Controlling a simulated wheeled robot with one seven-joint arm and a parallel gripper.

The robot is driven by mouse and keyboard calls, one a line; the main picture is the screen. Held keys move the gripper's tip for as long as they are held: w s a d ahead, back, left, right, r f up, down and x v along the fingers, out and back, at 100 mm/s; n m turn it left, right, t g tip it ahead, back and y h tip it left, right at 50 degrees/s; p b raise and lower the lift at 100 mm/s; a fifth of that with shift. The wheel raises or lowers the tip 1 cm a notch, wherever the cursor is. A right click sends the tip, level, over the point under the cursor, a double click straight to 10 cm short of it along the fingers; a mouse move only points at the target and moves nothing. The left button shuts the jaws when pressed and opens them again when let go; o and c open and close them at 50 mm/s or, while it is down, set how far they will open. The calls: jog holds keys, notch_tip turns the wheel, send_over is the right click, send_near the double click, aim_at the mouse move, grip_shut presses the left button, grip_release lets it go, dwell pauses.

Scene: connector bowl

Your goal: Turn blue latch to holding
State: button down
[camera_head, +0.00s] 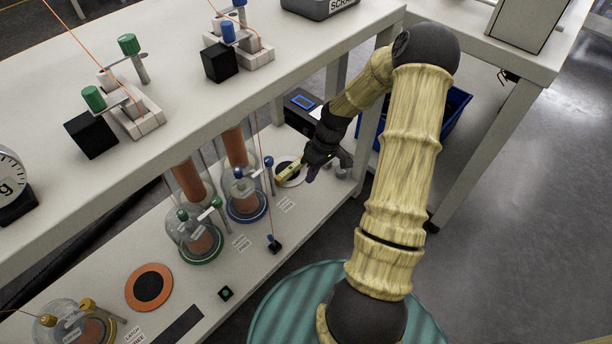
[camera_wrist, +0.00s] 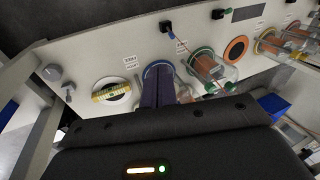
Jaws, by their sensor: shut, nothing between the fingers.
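On the lower shelf a blue-ringed glass jar (camera_head: 246,207) holds a brown column. A blue-knobbed latch (camera_head: 238,173) shows on it, and a blue-knobbed post (camera_head: 268,162) stands beside it. The latch's exact setting is too small to tell. In the wrist view my dark fingers (camera_wrist: 158,92) overlap the blue ring (camera_wrist: 152,67) and hide most of that jar; contact cannot be told. The yellow bar (camera_wrist: 111,93) is left of them.
A green-ringed jar (camera_head: 200,240) stands beside the blue one. An orange-rimmed disc (camera_head: 149,287) and a yellow-knobbed jar (camera_head: 75,325) lie farther left. The upper shelf (camera_head: 170,50) overhangs the jars, with its front edge and a leg close to my arm. Thin cords hang down.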

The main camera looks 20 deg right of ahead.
jog(key=shift+m+h, duration=0.4)
jog(key=shift+h, duration=0.4)
jog(key=shift+s+a+r, duration=0.35)
jog(key=shift+a+r, duration=0.2)
jog(key=shift+r, duration=0.1)
jog(key=shift+s+a+r, duration=0.3)
jog(key=shift+a+r, duration=0.2)
jog(key=shift+r, duration=0.15)
jog(key=shift+s+a+r, duration=0.35)
jog(key=shift+a+r, duration=0.2)
jog(key=shift+r, duration=0.1)
jog(key=shift+s, duration=0.1)
